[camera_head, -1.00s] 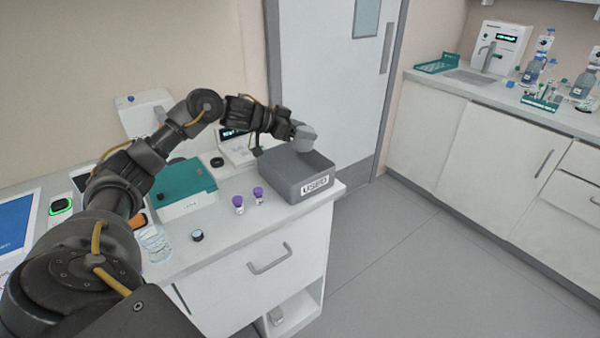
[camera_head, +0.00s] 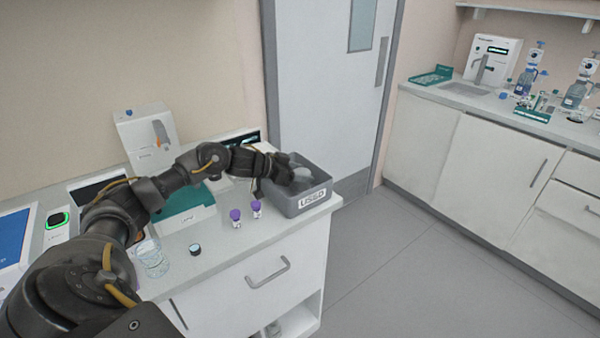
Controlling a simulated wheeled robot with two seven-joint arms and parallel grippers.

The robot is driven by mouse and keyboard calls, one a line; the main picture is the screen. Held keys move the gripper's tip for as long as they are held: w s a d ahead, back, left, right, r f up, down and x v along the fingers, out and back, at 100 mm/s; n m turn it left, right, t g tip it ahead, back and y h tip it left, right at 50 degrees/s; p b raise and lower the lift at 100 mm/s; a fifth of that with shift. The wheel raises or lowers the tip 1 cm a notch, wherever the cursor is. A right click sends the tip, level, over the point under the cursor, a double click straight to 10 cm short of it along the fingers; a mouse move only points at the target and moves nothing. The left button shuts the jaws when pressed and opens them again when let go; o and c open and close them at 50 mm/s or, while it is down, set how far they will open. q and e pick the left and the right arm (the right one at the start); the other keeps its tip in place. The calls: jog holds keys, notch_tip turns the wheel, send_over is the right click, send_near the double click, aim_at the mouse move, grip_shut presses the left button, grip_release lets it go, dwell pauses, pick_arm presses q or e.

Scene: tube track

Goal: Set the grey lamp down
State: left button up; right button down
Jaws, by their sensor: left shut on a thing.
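My left gripper (camera_head: 284,174) reaches in from the left and is shut on the grey lamp (camera_head: 301,174). The lamp is a small, rounded grey piece, partly hidden by the fingers. It is at the opening of the grey bin marked USED (camera_head: 313,201), low between its walls. I cannot tell whether the lamp touches the bin's floor. The bin stands at the right end of the white bench. My right gripper is not in view.
Two purple-capped vials (camera_head: 235,218) stand left of the bin. A teal-topped box (camera_head: 187,215), a small dark-capped pot (camera_head: 195,249) and a glass beaker (camera_head: 152,259) are on the bench (camera_head: 226,262). Floor lies clear to the right.

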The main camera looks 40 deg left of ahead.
pick_arm(q)
jog(key=o, duration=1)
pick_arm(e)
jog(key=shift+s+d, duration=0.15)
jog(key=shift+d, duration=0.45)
pick_arm(q)
jog(key=shift+r, duration=0.1)
jog(key=v, duration=0.2)
jog(key=b+v, duration=0.1)
jog(key=v, duration=0.2)
jog(key=b+v, duration=0.1)
jog(key=v, duration=0.1)
jog(key=shift+s+a, duration=0.25)
jog(key=shift+s, duration=0.15)
jog(key=b+v, duration=0.2)
jog(key=v, duration=0.1)
jog(key=shift+s+a+r, duration=0.15)
jog(key=shift+s+a, duration=0.1)
jog(key=shift+s, duration=0.05)
jog(key=shift+s+d+r, duration=0.1)
jog(key=shift+r, duration=0.15)
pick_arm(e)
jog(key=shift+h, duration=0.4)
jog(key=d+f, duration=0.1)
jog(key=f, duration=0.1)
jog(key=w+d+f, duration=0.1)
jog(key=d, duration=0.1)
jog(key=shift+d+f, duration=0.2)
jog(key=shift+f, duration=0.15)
